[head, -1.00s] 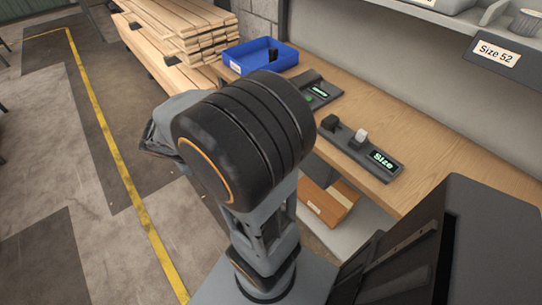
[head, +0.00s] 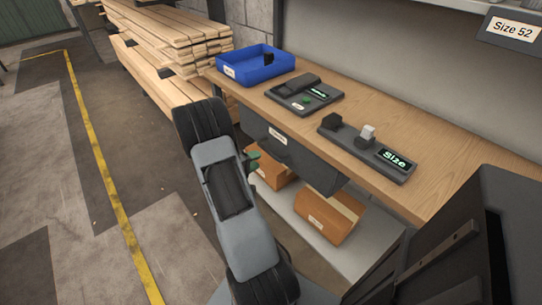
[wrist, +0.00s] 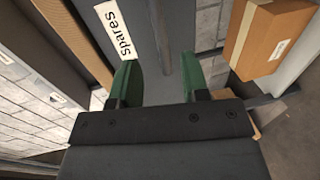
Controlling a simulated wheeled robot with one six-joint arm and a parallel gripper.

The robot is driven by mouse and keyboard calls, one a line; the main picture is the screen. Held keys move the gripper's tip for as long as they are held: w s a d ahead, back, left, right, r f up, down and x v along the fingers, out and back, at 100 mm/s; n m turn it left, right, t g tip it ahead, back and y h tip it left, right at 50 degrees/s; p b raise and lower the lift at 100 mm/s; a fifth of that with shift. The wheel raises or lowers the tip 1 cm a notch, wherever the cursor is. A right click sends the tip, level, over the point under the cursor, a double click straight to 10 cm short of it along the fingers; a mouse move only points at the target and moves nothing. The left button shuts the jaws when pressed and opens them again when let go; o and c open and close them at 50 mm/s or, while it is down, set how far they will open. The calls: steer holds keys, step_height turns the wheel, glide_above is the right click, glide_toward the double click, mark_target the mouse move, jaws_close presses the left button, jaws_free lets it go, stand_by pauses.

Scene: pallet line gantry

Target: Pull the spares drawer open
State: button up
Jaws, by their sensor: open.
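The spares drawer (head: 300,146) is a dark grey front with a white label, under the wooden bench top in the head view. It looks closed. In the wrist view its label (wrist: 118,30) reads "Spares", left of my fingers. My gripper (wrist: 158,80) is open, its two green fingers apart with nothing clearly between them. In the head view my gripper (head: 252,160) is at the drawer's lower left, partly hidden by my arm. I cannot make out a handle, or whether the fingers touch the drawer.
The wooden bench top (head: 440,150) holds a blue bin (head: 250,72), a device with a green button (head: 306,99) and a "Size" display unit (head: 395,160). Cardboard boxes (head: 325,222) stand on the shelf below. Stacked planks (head: 165,35) lie behind. The floor at left is clear.

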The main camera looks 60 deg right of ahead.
mark_target(270, 154)
steer(key=x, duration=0.8)
steer(key=shift+s+d, duration=0.1)
steer(key=shift+d, duration=0.15)
steer(key=shift+c, duration=0.2)
jaws_close()
steer(key=shift+a, duration=0.1)
